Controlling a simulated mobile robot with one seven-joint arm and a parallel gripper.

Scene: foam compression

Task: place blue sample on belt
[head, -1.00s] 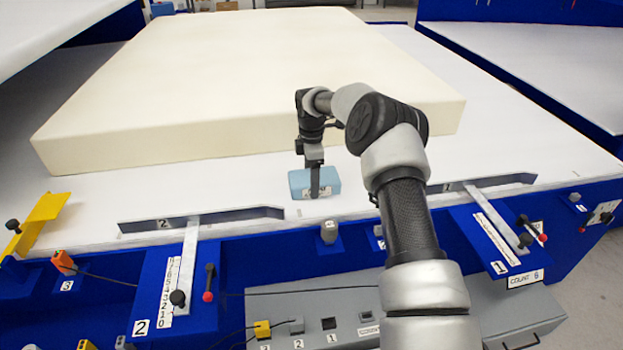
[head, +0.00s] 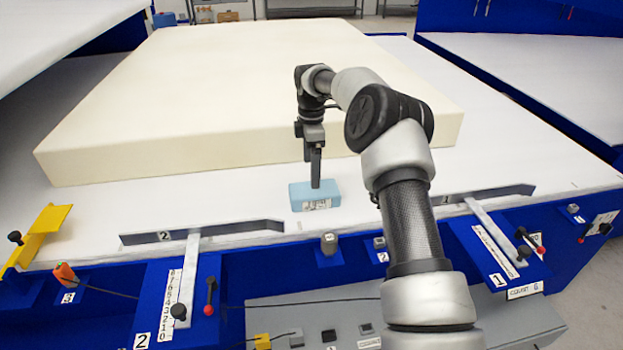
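The blue sample (head: 327,193), a light blue block with a white label on its front, lies flat on the white belt (head: 90,208), between the slab and the belt's front edge. My gripper (head: 315,184) points down just above and behind the block's front face. Its near finger's tip overlaps the block's top in the picture. The fingers line up in depth, so the far finger is mostly hidden. The block stays on the belt while the gripper is higher, so the gripper appears open and empty.
A large cream foam slab (head: 230,95) covers much of the belt behind the block. Two grey guide bars, left (head: 210,232) and right (head: 490,194), stand along the front edge. A yellow bracket (head: 42,232) is at far left. Bare belt lies on both sides of the block.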

